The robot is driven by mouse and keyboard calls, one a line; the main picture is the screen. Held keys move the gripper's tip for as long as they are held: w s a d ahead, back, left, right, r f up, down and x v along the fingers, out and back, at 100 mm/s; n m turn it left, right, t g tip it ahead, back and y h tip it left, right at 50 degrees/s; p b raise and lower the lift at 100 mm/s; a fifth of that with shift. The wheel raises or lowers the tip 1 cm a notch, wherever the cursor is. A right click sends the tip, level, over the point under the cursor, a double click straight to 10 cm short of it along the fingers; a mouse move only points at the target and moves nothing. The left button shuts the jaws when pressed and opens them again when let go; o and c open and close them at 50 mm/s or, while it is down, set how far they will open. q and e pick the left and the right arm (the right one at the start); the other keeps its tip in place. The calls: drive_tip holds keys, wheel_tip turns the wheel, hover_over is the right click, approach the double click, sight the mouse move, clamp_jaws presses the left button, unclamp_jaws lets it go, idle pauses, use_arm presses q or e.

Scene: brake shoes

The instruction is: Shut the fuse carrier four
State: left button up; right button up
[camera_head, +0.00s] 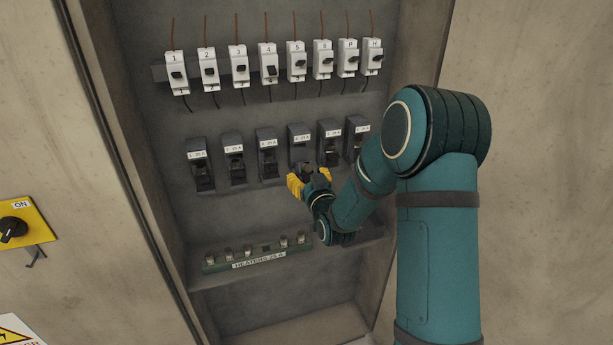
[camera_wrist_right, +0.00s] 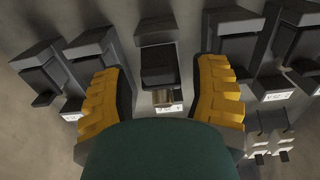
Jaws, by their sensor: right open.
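Fuse carrier four (camera_head: 301,152) is a dark block, fourth from the left in the middle row of the cabinet. In the right wrist view it (camera_wrist_right: 158,66) stands between my fingers, with a shiny metal part bared between it and its white label. It looks tilted out of its holder; how far I cannot tell. My right gripper (camera_head: 311,179) is open at its lower end, one yellow finger on each side. In the wrist view the fingers (camera_wrist_right: 161,78) show gaps to the carrier. My left gripper is not in view.
Neighbouring dark fuse holders (camera_head: 267,154) (camera_head: 330,143) stand close on both sides. White numbered breakers (camera_head: 268,64) with red wires are above. A strip labelled heaters (camera_head: 258,258) is below. A yellow switch plate (camera_head: 33,232) is outside the cabinet, at left.

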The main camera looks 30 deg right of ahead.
drive_tip(key=shift+o, duration=0.2)
drive_tip(key=c, duration=1)
drive_tip(key=shift+r, duration=0.15)
drive_tip(key=shift+r+g+p, duration=0.4)
drive_tip(key=shift+g+p, duration=0.3)
drive_tip(key=shift+p, duration=0.55)
drive_tip(key=g+p, duration=0.1)
drive_tip(key=p, duration=0.1)
drive_tip(key=r+g+p, duration=0.1)
drive_tip(key=p, duration=0.1)
drive_tip(key=shift+w+d+g+y, duration=0.1)
drive_tip(key=shift+w+g+y, duration=0.2)
drive_tip(key=shift+w+g, duration=0.1)
drive_tip(key=g+p, duration=0.2)
drive_tip(key=p, duration=0.1)
drive_tip(key=w+r+g+y+p, duration=0.1)
drive_tip(key=p, duration=0.2)
drive_tip(key=g+p, duration=0.2)
drive_tip(key=p, duration=0.2)
drive_tip(key=shift+w+d+r+g+y, duration=0.15)
drive_tip(key=shift+w+d+g+y, duration=0.05)
drive_tip(key=shift+w+g+y, duration=0.1)
drive_tip(key=shift+w+g+p, duration=0.25)
drive_tip(key=shift+g+p, duration=0.55)
drive_tip(key=shift+p, duration=0.4)
drive_tip(key=shift+w+d+g+p, duration=0.1)
drive_tip(key=shift+w+g+p, duration=0.05)
drive_tip(key=shift+g+p, duration=0.3)
drive_tip(key=shift+y, duration=0.3)
